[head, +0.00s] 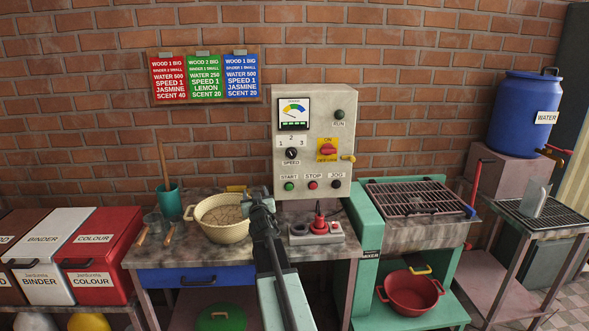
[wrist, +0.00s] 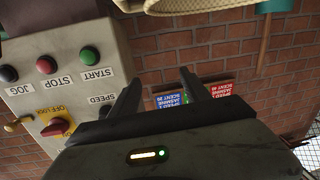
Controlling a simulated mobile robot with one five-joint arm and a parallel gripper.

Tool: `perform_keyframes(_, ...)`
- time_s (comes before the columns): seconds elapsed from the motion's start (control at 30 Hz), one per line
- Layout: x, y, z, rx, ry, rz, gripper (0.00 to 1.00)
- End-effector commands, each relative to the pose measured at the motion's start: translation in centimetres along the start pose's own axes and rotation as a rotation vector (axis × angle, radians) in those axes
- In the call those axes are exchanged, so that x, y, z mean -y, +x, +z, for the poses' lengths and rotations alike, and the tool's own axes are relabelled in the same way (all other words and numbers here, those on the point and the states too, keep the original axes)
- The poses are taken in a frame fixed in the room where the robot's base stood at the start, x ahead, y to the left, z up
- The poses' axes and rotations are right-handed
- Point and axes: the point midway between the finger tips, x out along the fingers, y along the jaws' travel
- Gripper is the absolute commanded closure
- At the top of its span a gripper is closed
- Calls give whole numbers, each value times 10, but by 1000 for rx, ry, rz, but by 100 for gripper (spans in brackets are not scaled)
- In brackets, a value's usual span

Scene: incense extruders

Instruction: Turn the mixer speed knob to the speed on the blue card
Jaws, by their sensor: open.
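The control box (head: 340,105) is fixed on the brick wall. Its black speed knob (head: 291,154) sits above the SPEED label, with the marks 1, 2 and 3 around it; its pointer is too small to read surely. The blue card (head: 241,77) hangs rightmost of three cards and reads SPEED 1. My gripper (head: 262,196) is open and empty, below and left of the knob, apart from it.
START (head: 289,186), STOP (head: 312,184) and JOG (head: 336,184) buttons lie below the knob. A red and yellow switch (head: 328,150) is at its right.

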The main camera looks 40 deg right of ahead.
Motion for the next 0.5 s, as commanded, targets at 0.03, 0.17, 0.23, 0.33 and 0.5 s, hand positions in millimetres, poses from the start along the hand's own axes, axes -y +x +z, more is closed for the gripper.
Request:
perform_keyframes(0.03, -47, 12, -6, -110, -10, 29, 45)
perform_keyframes(0.17, -130, 6, -39, -332, -47, 56, 45)
perform_keyframes(0.23, -151, 0, -48, -393, -62, 55, 45)
perform_keyframes(0.33, -163, -4, -55, -431, -71, 51, 45)
perform_keyframes(0.5, -163, -2, -60, -435, -72, 49, 45)
